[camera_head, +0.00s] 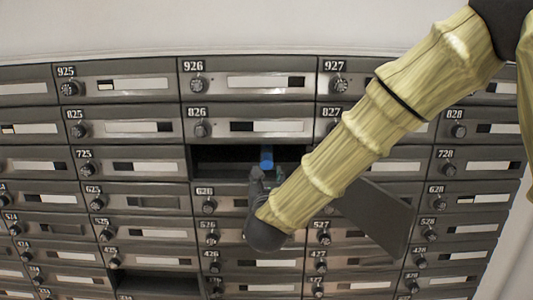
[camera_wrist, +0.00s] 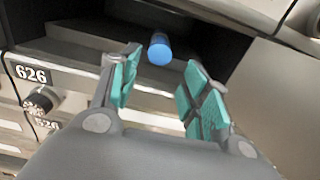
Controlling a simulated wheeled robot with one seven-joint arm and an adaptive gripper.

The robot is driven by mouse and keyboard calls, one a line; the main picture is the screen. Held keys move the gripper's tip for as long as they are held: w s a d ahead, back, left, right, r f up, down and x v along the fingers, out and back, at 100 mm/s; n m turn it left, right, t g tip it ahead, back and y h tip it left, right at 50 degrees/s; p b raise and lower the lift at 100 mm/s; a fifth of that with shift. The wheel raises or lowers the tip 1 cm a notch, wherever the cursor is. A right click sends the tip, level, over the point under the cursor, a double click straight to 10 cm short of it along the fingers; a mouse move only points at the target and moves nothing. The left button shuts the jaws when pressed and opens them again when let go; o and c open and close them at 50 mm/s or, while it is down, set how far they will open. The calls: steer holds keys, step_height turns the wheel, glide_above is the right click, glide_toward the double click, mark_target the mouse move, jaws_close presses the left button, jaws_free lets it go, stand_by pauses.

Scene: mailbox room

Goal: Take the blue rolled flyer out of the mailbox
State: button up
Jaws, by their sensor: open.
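The blue rolled flyer (camera_head: 266,158) lies in the open, dark mailbox (camera_head: 222,163) below number 826 in the head view. Its round end faces outward. In the wrist view the flyer (camera_wrist: 160,49) shows beyond my fingertips, roughly between them and inside the mailbox opening (camera_wrist: 90,42). My gripper (camera_wrist: 158,80) is open, with teal pads on both fingers and nothing between them. In the head view my gripper (camera_head: 262,178) is just below and in front of the opening, partly hidden by my arm.
The open mailbox door (camera_head: 372,215) hangs to the right, partly behind my arm. Closed mailboxes with round dials surround the opening, including 626 (camera_wrist: 32,75) at the left of the wrist view. Another open slot (camera_head: 155,282) shows lower left.

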mark_target(267, 164)
steer(key=w+p, duration=0.1)
steer(key=w, duration=0.3)
steer(key=shift+w+p, duration=0.2)
steer(key=shift+p, duration=0.2)
steer(key=shift+w+b, duration=0.9)
steer(key=shift+w, duration=0.8)
steer(key=shift+w+r, duration=0.15)
steer(key=shift+w, duration=0.35)
steer(key=c, duration=0.9)
steer(key=shift+r+b, duration=0.1)
steer(key=shift+b, duration=0.4)
